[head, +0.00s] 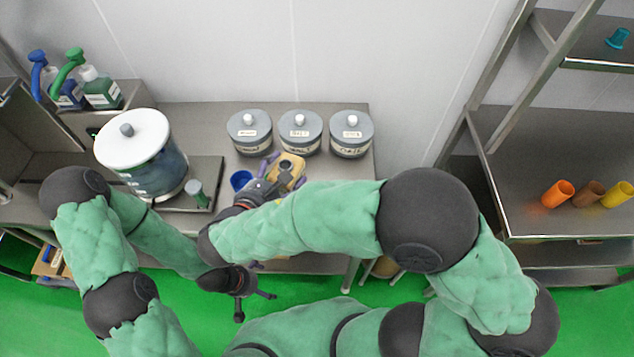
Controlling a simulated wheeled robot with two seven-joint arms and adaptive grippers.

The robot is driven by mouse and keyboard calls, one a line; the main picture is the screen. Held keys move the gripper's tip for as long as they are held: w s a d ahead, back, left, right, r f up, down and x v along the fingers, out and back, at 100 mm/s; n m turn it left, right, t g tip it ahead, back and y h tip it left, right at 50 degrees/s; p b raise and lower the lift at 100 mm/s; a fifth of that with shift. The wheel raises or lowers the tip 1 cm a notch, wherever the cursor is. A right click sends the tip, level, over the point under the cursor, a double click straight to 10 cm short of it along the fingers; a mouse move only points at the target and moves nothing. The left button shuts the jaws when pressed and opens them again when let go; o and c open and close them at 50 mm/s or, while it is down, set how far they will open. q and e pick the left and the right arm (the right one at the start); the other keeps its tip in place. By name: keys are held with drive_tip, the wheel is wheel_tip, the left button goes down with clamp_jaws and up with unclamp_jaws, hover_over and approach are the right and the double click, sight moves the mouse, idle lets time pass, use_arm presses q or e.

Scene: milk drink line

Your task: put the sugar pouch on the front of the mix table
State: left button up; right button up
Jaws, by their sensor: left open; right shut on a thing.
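The tan sugar pouch (291,165) is held over the steel mix table (355,184), in front of the grey canisters. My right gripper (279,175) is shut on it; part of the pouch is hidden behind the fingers. I cannot tell whether the pouch touches the table top. My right forearm covers much of the table's front edge. My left gripper (250,301) is open and empty, in front of the table over the green floor.
Three lidded canisters (301,133) line the table's back. A blue cup (241,180) is left of the pouch, near my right gripper. A large white-lidded vessel (135,150) and a small green-bodied, grey-topped container (197,193) are further left. A shelf with colored cups (590,194) stands right.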

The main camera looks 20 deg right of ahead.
drive_tip(key=d, duration=0.1)
drive_tip(key=w+d+f, duration=0.1)
drive_tip(key=d+f+b, duration=0.1)
drive_tip(key=shift+w+d, duration=0.3)
drive_tip(key=shift+d, duration=0.1)
drive_tip(key=w+d+f+b, duration=0.2)
drive_tip(key=d+f+b, duration=0.1)
drive_tip(key=f, duration=0.6)
drive_tip(key=shift+d, duration=0.9)
drive_tip(key=shift+w+f+b, duration=0.1)
drive_tip(key=shift+b, duration=0.2)
drive_tip(key=shift+f, duration=0.1)
drive_tip(key=o, duration=1.6)
drive_tip(key=shift+o, duration=0.2)
